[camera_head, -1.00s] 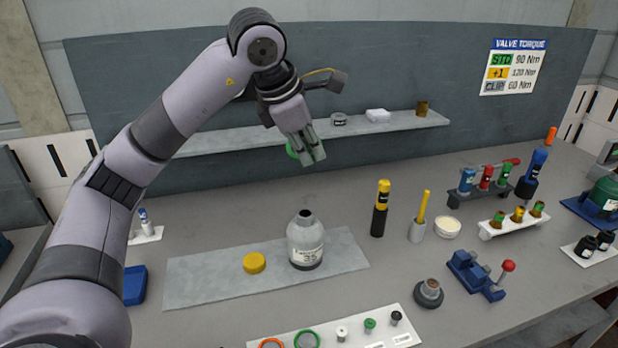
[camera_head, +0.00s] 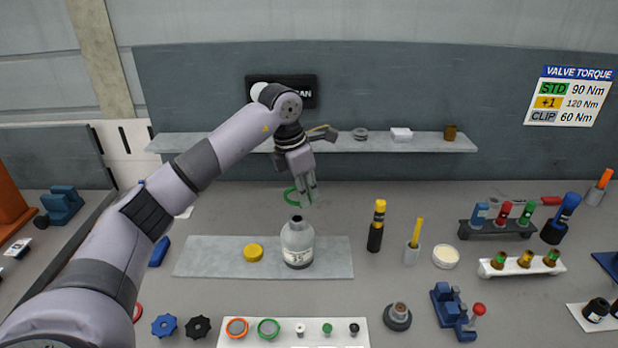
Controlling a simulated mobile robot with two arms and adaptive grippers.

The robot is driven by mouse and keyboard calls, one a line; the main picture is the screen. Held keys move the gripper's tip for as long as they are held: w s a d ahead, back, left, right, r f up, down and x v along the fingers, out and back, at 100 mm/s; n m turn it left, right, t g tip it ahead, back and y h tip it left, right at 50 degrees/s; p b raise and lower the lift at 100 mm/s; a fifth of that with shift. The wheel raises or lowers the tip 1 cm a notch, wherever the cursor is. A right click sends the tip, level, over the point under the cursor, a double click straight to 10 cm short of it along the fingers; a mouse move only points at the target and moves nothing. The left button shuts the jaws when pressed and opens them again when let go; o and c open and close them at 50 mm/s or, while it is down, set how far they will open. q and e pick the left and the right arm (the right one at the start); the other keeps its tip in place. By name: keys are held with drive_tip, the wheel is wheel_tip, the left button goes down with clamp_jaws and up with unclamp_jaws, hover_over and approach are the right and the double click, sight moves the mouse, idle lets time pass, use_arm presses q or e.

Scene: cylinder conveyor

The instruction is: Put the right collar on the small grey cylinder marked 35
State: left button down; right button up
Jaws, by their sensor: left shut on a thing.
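A small grey cylinder with a narrow neck and a pale label (camera_head: 298,245) stands upright on a light grey mat (camera_head: 210,258). The writing on the label is too small to read. My left gripper (camera_head: 306,197) is shut on a green collar (camera_head: 291,198), a thin ring held at its fingertips. In the picture the ring shows just above the cylinder's neck, apart from it; its exact depth is hard to tell. An orange collar (camera_head: 237,328) and another green collar (camera_head: 268,328) lie on a white tray (camera_head: 220,341) at the front. My right gripper is out of view.
A yellow cap (camera_head: 253,252) lies on the mat left of the cylinder. A yellow-black tool (camera_head: 376,226) and a grey holder (camera_head: 411,254) stand to the right. A shelf (camera_head: 220,146) runs behind. A dark valve fitting (camera_head: 398,317) and blue vise (camera_head: 452,310) sit front right.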

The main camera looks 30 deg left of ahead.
use_arm(q)
drive_tip(key=f+b, duration=0.1)
drive_tip(key=f, duration=0.1)
drive_tip(key=f+b, duration=0.3)
drive_tip(key=f, duration=0.1)
drive_tip(key=shift+a+f, duration=0.25)
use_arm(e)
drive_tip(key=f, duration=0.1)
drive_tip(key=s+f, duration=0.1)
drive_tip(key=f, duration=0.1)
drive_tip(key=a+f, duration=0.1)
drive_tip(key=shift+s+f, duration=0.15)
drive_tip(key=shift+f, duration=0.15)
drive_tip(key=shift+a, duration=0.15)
use_arm(q)
drive_tip(key=shift+s, duration=0.1)
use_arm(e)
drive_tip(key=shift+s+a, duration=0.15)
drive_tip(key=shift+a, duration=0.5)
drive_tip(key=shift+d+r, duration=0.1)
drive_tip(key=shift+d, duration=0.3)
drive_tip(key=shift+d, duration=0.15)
